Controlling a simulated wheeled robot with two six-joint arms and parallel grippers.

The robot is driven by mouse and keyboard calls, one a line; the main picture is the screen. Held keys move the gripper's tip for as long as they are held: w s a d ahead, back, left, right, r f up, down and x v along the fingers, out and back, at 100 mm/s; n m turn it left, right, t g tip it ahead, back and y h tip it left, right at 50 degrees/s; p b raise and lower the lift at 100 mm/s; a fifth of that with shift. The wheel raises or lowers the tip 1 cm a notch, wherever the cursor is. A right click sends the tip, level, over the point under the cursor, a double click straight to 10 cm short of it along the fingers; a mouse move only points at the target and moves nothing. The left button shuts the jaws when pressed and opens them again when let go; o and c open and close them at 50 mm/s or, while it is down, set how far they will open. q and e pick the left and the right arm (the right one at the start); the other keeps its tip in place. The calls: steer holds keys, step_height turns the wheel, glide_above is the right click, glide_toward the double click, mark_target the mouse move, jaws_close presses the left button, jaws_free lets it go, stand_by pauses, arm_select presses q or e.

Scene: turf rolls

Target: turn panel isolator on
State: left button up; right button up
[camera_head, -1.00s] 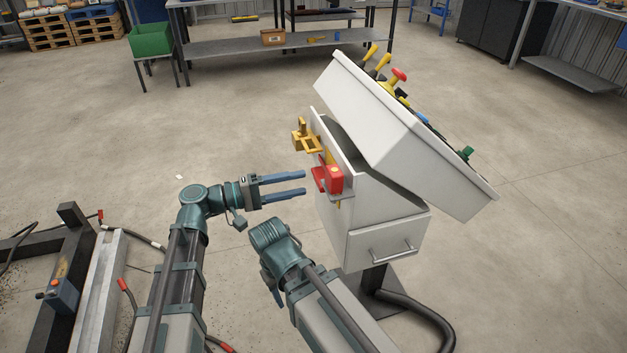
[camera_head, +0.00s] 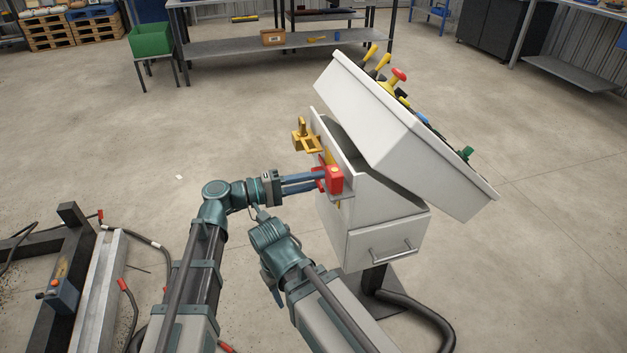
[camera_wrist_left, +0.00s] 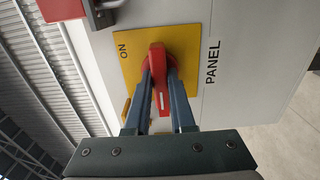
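The panel isolator has a red handle (camera_wrist_left: 159,80) on a yellow plate (camera_wrist_left: 194,42) marked ON, beside the word PANEL, in the left wrist view. The handle lies lengthwise between the fingers, its grip end toward my wrist rather than toward ON. In the head view the red isolator (camera_head: 333,179) sits on the cabinet's left face. My left gripper (camera_head: 318,181) is at it, its fingers close against both sides of the handle; it also shows in the left wrist view (camera_wrist_left: 161,88). The right arm (camera_head: 285,262) is folded nearby; its gripper is not seen.
A yellow lever or bracket (camera_head: 305,137) projects from the same face, beyond the red isolator. The white control cabinet (camera_head: 385,237) has a tilted console (camera_head: 375,115) above. A black hose (camera_head: 425,318) lies at its foot. A steel frame (camera_head: 85,285) stands at left.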

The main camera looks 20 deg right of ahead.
arm_select(q)
steer(key=shift+m, duration=0.3)
jaws_close()
steer(key=shift+m, duration=8.6)
steer(key=o, duration=0.8)
jaws_free()
steer(key=a, duration=1.4)
steer(key=shift+s, duration=0.25)
